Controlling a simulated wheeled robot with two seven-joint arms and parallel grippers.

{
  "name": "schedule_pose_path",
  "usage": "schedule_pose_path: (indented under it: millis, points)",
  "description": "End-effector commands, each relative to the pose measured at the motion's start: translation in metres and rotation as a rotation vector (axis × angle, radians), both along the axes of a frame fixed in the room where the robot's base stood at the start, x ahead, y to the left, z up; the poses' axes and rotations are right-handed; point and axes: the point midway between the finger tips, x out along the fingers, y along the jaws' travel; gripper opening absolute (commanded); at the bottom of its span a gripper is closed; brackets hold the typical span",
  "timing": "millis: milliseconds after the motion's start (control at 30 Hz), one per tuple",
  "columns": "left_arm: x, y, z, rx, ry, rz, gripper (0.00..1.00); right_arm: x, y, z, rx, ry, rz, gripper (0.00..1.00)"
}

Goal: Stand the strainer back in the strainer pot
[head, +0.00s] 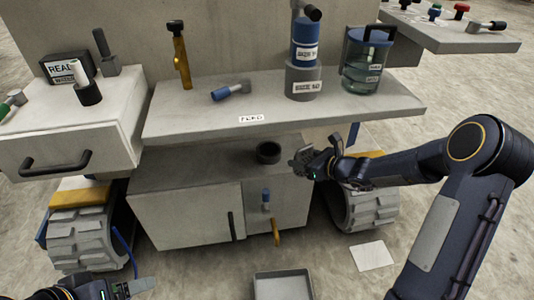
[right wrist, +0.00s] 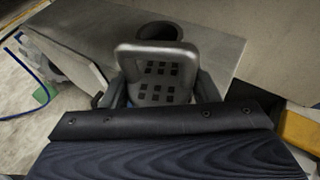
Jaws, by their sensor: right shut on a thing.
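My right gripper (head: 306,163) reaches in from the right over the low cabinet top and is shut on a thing. In the right wrist view a grey plate with rows of square dark holes (right wrist: 158,80), which looks like the strainer, sits between the gripper's dark fingers. Its lower part is hidden by my wrist. A round dark open pot (head: 268,152), seemingly the strainer pot, stands on the cabinet top just left of the gripper. It also shows in the right wrist view (right wrist: 160,31), beyond the plate and partly hidden.
The shelf (head: 170,125) above overhangs the cabinet top (head: 160,178). It bears a blue-handled piece (head: 231,91), a labelled blue cylinder (head: 305,45) and a clear jar (head: 366,65). A grey tray (head: 283,273) lies on the floor. The cabinet top is clear left of the pot.

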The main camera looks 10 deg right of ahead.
Motion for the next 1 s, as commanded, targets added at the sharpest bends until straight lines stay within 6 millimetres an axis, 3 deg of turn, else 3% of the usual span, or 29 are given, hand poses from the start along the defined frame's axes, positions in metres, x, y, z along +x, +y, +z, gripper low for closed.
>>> schedule_pose_path:
  millis: [300,500,800,1000]
  points:
    - [0.000,0.000,-0.011,0.000,0.000,0.000,0.83,0.073,0.051,0.000,0.002,-0.002,0.006,0.26]
    - [0.000,0.000,-0.010,0.000,0.000,0.000,0.83,0.108,0.074,0.001,0.001,-0.003,0.004,0.26]
    - [0.000,0.000,-0.008,0.000,0.000,0.000,0.83,0.128,0.087,0.001,0.001,-0.001,0.003,0.26]
    - [0.000,0.000,-0.033,0.000,0.001,0.000,0.83,0.127,0.085,-0.036,0.001,0.001,0.003,0.26]
